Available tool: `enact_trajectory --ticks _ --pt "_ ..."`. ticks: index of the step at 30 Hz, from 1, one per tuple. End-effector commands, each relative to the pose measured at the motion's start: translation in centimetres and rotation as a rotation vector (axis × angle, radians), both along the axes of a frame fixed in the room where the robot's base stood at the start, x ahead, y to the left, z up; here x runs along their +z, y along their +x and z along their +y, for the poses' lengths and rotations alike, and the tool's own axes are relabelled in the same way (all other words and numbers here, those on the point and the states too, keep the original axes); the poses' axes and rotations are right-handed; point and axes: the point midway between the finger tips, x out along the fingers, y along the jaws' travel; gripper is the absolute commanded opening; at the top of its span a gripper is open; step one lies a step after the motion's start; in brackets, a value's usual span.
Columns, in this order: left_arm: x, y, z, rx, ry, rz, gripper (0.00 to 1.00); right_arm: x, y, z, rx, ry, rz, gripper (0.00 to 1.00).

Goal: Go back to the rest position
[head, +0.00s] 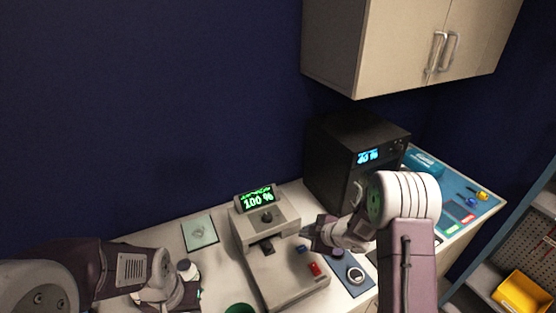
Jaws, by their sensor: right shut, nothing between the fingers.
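My right gripper (314,234) is shut and empty. It is just right of the grey instrument (282,271), above the bench, pointing left. The instrument's screen (259,197) reads "100 %" in green, with a dark knob below it and a blue and a red button on its base. My left arm comes in from the lower left. Its gripper (172,297) is small and dark at the lower edge, beside a white-capped item (186,269), and its fingers cannot be made out clearly.
A black box-shaped device (339,158) with a blue display stands at the back right, behind my right arm. A wall cabinet (395,45) hangs above it. A blue mat (455,195) with small items lies right. A pale square plate (199,233) lies left; a yellow bin (522,293) sits lower right.

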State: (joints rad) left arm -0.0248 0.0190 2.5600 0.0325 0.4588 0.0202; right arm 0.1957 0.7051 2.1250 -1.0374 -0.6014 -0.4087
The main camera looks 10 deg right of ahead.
Motion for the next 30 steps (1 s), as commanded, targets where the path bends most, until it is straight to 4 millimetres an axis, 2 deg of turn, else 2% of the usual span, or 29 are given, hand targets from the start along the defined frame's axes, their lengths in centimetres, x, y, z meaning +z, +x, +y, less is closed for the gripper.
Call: enact_trajectory --ticks 2,6,8,11,13,15,18,19,21,24,30 --pt "-1.0 0.0 0.0 0.000 0.000 0.000 0.36 0.0 0.4 0.8 0.019 -0.004 -0.022 0.00" --pt "-3.7 0.0 0.0 0.000 0.000 0.000 0.36 4.8 1.3 3.2 0.016 -0.012 -0.148 0.00" --pt "-5.0 0.0 0.0 0.000 0.000 0.000 0.36 6.0 0.3 2.4 -0.117 -0.009 -0.131 0.00" --pt "-6.5 0.0 0.0 0.000 0.000 0.000 0.36 5.1 -4.7 -0.6 -0.471 0.047 0.046 0.00" --pt "-6.7 0.0 0.0 0.000 0.000 0.000 0.36 3.3 -9.5 -2.1 -0.702 0.101 0.219 0.00" --pt "-6.7 0.0 0.0 0.000 0.000 0.000 0.36 1.7 -13.9 -2.7 -0.884 0.144 0.379 0.00" --pt "-6.4 0.0 0.0 0.000 0.000 0.000 0.36 -0.1 -19.0 -2.6 -1.077 0.177 0.582 0.00" --pt "-6.4 0.0 0.0 0.000 0.000 0.000 0.36 -0.6 -20.2 -2.5 -1.118 0.182 0.630 0.00" --pt "-6.4 0.0 0.0 0.000 0.000 0.000 0.36 -1.1 -22.4 -2.1 -1.199 0.189 0.723 0.00" --pt "-6.4 0.0 0.0 0.000 0.000 0.000 0.36 -1.3 -23.7 -1.9 -1.256 0.187 0.782 0.00" --pt "-6.4 0.0 0.0 0.000 0.000 0.000 0.36 -1.3 -23.7 -2.0 -1.261 0.190 0.781 0.00"
